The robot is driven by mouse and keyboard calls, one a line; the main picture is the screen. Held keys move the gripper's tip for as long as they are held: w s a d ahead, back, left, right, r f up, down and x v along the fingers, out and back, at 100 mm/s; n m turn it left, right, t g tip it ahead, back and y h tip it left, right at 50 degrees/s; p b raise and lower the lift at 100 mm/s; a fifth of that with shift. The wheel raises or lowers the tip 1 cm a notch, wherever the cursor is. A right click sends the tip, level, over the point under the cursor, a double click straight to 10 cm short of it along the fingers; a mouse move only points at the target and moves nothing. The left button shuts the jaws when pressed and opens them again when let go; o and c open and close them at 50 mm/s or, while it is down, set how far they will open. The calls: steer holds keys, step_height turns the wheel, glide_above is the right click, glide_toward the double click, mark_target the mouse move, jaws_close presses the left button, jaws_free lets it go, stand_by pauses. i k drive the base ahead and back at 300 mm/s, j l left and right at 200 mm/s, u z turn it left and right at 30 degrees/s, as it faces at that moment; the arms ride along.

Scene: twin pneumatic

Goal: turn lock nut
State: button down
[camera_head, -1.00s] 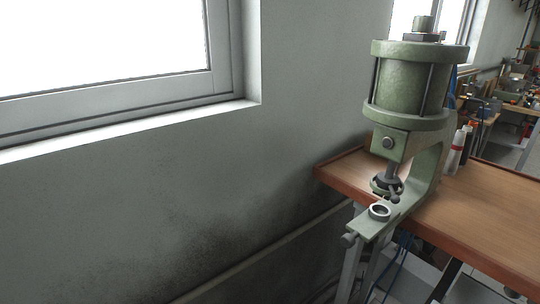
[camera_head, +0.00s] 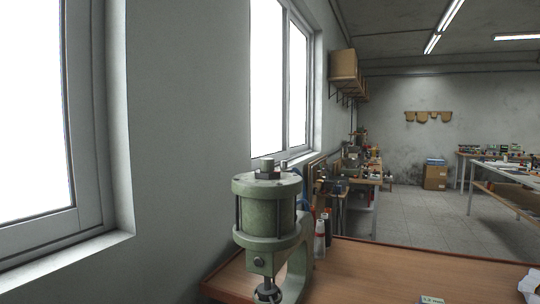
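A green pneumatic press (camera_head: 266,212) stands at the left end of a wooden bench (camera_head: 380,268). A dark nut-like collar with a short stub (camera_head: 267,168) sits on top of its cylinder. I cannot tell for sure whether this is the lock nut. The ram (camera_head: 268,291) shows at the bottom edge of the picture, and the lower part of the press is cut off. My gripper is not in view.
Bottles (camera_head: 321,236) stand just right of the press. A small box (camera_head: 431,300) and a white object (camera_head: 531,284) lie on the bench. The bench middle is clear. A windowed wall (camera_head: 180,130) rises at the left, and other workbenches (camera_head: 510,180) stand farther back.

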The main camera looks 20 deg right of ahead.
mark_target(259, 174)
steer(key=j, duration=0.1)
steer(key=l+u, duration=0.75)
steer(key=l, duration=0.2)
steer(key=k, duration=0.05)
